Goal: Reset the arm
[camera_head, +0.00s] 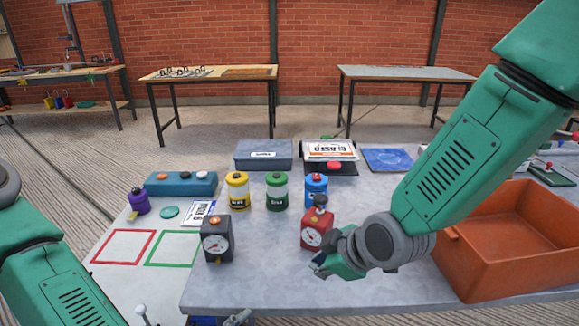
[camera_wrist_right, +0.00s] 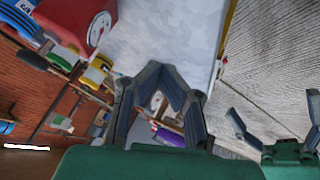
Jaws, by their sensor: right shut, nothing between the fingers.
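My right arm comes in from the upper right of the head view. Its gripper (camera_head: 335,264) is low over the grey table, just in front of the red gauge box (camera_head: 313,232). In the right wrist view its fingers (camera_wrist_right: 172,72) meet at the tips, shut with nothing held. My left arm (camera_head: 62,285) fills the lower left of the head view, its gripper mostly cut off by the bottom edge. In the right wrist view my left gripper (camera_wrist_right: 270,108) shows at the right, fingers spread wide and empty.
A black gauge box (camera_head: 217,240) stands left of the red one. Yellow (camera_head: 238,190), green (camera_head: 277,192) and blue (camera_head: 316,188) canisters stand behind. An orange bin (camera_head: 470,270) sits right, below my right arm. Red (camera_head: 122,247) and green outlined squares are bare at left.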

